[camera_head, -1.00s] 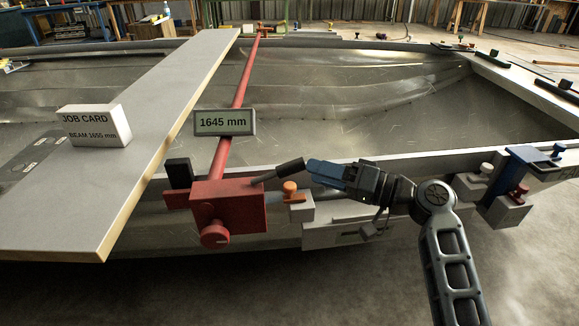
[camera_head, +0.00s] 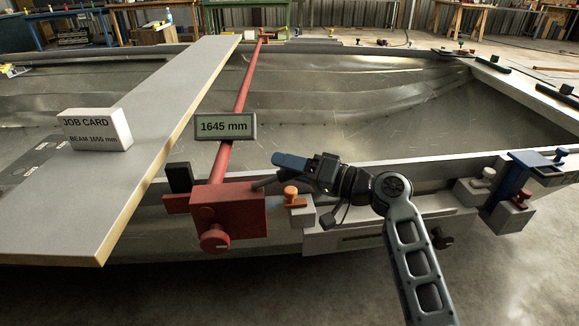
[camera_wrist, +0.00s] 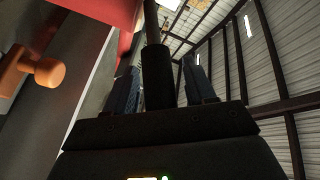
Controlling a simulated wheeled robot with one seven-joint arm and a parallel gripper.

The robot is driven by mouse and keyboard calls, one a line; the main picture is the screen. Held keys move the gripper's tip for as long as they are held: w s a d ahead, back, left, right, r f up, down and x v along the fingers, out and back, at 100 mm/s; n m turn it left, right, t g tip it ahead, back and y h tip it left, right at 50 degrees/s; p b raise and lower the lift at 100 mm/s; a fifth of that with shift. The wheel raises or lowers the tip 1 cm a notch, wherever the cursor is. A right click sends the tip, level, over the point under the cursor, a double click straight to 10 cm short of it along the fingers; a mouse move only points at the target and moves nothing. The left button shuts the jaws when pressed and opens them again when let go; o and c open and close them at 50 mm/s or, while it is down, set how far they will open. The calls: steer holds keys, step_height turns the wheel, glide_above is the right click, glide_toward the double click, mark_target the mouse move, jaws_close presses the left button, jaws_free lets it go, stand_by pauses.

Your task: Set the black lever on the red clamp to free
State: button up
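The red clamp (camera_head: 236,211) sits at the hull's near edge, with its long red bar (camera_head: 242,90) running to the far side. Its black lever shows in the head view only as a short dark stub (camera_head: 263,183) slanting up right; my gripper (camera_head: 280,161) hides the rest. In the wrist view, the lever's thick black grip (camera_wrist: 157,76) stands between my two blue fingers, with a visible gap on both sides. My gripper is open around the lever.
A display reading 1645 mm (camera_head: 225,126) stands over the bar. An orange knob (camera_head: 291,193) is close below my gripper. A grey plank (camera_head: 120,160) with a job card block (camera_head: 95,131) lies left. A blue clamp (camera_head: 522,180) is at right.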

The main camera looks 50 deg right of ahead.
jaws_close()
stand_by(0.3)
